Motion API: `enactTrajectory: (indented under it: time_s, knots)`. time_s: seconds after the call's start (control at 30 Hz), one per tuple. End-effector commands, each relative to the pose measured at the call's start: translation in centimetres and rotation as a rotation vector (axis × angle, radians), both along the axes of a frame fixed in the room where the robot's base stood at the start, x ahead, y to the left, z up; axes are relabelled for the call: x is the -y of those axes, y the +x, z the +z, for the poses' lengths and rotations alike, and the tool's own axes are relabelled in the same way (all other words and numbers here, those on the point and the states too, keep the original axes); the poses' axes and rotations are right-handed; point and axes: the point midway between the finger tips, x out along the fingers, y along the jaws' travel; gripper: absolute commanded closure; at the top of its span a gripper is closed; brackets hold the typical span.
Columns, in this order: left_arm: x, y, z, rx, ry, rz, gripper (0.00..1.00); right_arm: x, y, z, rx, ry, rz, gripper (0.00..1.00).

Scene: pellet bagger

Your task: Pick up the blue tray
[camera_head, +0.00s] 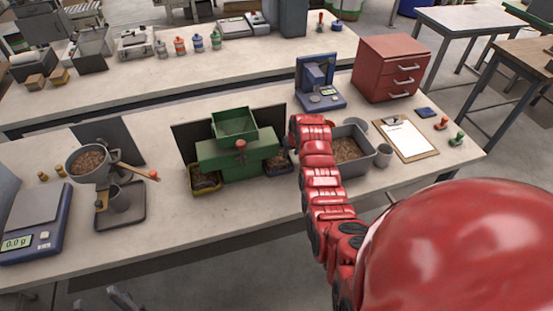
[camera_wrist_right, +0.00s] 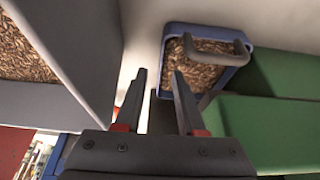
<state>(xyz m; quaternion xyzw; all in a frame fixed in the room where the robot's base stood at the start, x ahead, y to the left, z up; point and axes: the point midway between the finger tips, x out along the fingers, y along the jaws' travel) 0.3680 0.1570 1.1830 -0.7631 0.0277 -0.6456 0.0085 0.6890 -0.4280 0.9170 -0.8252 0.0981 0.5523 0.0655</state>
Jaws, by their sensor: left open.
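The blue tray (camera_head: 279,173) sits on the bench at the right foot of the green machine (camera_head: 238,158), partly hidden by my right arm. In the right wrist view the blue tray (camera_wrist_right: 200,29) holds brown pellets and has a grey arched handle (camera_wrist_right: 215,57). My right gripper (camera_wrist_right: 158,72) is open and empty, with its fingers apart just short of the tray and its handle. My right gripper is hidden behind its arm in the head view. My left gripper (camera_head: 121,296) is open at the bottom edge, in front of the bench.
A grey bin of pellets (camera_head: 352,171) stands right of my arm, close beside the right gripper. A yellow tray (camera_head: 205,191) sits left of the machine. The front middle is clear.

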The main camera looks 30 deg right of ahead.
Motion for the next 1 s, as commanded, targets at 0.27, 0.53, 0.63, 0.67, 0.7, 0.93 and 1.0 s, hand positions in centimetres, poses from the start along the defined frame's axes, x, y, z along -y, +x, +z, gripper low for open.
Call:
enactTrajectory:
  time_s: [0.27,0.53,0.63,0.67,0.7,0.93,1.0]
  knots:
    - [0.0,0.0,1.1,0.0,0.0,0.0,0.5,0.2,0.8,-1.8,-0.002,0.001,0.001,0.61]
    - [0.0,0.0,1.2,0.0,0.0,0.0,0.5,0.3,1.0,-2.1,0.004,-0.001,0.0,0.61]
    - [0.0,0.0,1.2,0.0,0.0,0.0,0.5,0.2,1.0,-2.2,0.003,-0.001,0.0,0.63]
    - [0.0,0.0,1.2,0.0,0.0,0.0,0.5,0.2,1.0,-2.2,0.003,-0.001,0.0,0.68]
    - [0.0,0.0,1.2,0.0,0.0,0.0,0.5,0.2,1.0,-2.2,0.003,-0.001,0.0,0.76]
    - [0.0,0.0,1.2,0.0,0.0,0.0,0.5,0.2,1.0,-2.2,0.002,0.0,0.0,1.0]
    - [0.0,0.0,1.2,0.0,0.0,0.0,0.5,0.2,1.0,-2.2,0.002,0.0,0.0,1.0]
